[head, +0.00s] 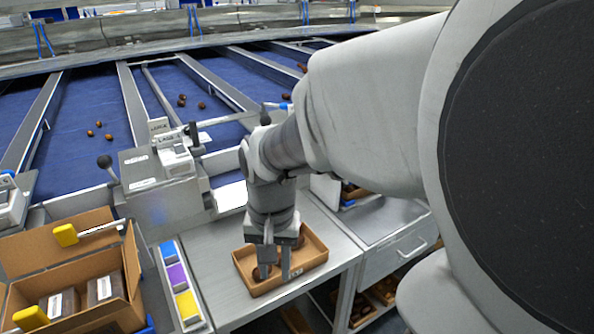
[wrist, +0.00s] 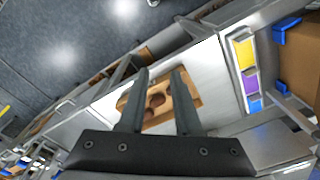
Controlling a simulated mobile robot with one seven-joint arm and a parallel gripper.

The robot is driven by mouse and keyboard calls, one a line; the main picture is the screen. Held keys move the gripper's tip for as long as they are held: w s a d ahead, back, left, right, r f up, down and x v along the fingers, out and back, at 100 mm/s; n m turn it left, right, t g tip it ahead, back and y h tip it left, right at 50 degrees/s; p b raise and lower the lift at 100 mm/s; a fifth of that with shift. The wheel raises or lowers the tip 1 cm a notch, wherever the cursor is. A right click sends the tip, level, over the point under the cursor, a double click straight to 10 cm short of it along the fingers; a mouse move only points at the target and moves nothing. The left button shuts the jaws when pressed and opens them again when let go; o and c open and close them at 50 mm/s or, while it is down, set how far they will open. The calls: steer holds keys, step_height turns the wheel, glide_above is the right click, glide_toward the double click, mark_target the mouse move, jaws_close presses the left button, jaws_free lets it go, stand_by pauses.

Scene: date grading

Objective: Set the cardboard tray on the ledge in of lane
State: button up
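The cardboard tray (head: 262,290) is a shallow brown box with several dark dates in it. It sits on the steel ledge (head: 222,285) in front of the lane machine. My gripper (head: 275,274) points down over the tray, with its fingers in front of part of the tray and its dates. In the wrist view the two fingers (wrist: 162,70) are spread apart, and the tray (wrist: 193,92) shows between and beyond them. I see nothing clamped between the fingers. Whether a fingertip touches the tray, I cannot tell.
A strip of blue, purple and yellow labels (head: 180,285) lies left of the tray. An open cardboard box (head: 72,280) with dark packs stands further left. A grey lane unit (head: 160,185) stands behind. A steel drawer cabinet (head: 395,255) is to the right.

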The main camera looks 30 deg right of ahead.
steer(key=s+a+r+n+t+p, duration=0.1)
steer(key=s+r+n+t+p, duration=0.1)
steer(key=r, duration=0.5)
steer(key=s+a+r+n+t+p, duration=0.2)
steer(key=s+r+n+t, duration=0.1)
steer(key=r, duration=0.4)
steer(key=shift+s+a+n, duration=0.15)
steer(key=shift+s+n, duration=0.05)
steer(key=shift+n, duration=0.7)
